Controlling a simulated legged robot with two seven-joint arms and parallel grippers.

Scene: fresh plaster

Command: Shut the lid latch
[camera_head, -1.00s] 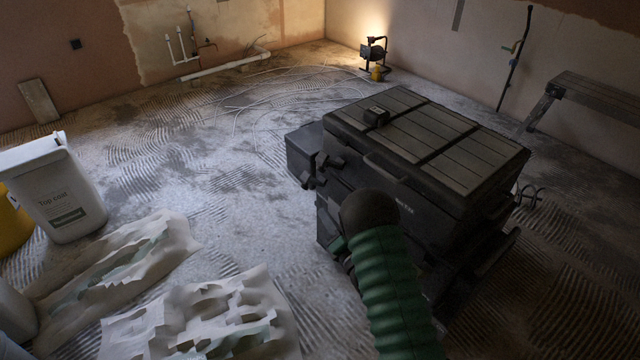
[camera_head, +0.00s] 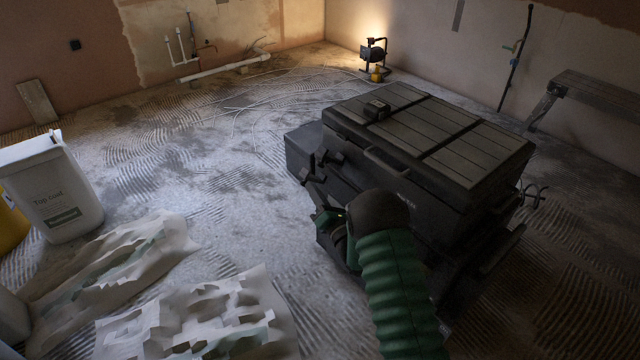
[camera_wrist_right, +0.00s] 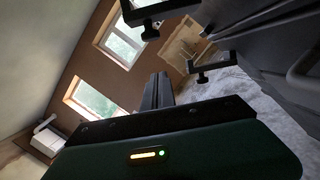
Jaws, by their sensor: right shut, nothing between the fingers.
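A large black toolbox (camera_head: 400,178) stands right of centre with its slatted lid (camera_head: 430,125) down. Two dark latch-like pieces stick out at its left end, one higher (camera_head: 328,157) and one lower (camera_head: 311,177). In the right wrist view two black bracket-like pieces, upper (camera_wrist_right: 150,28) and middle (camera_wrist_right: 212,70), stand out by the grey box wall. I cannot tell which is the lid latch. My right gripper (camera_head: 320,197) is shut and empty, close to the box's near left end, below those pieces. Its fingers (camera_wrist_right: 157,90) appear apart from the brackets. My left gripper is out of view.
A bench (camera_head: 595,95) is at the right.

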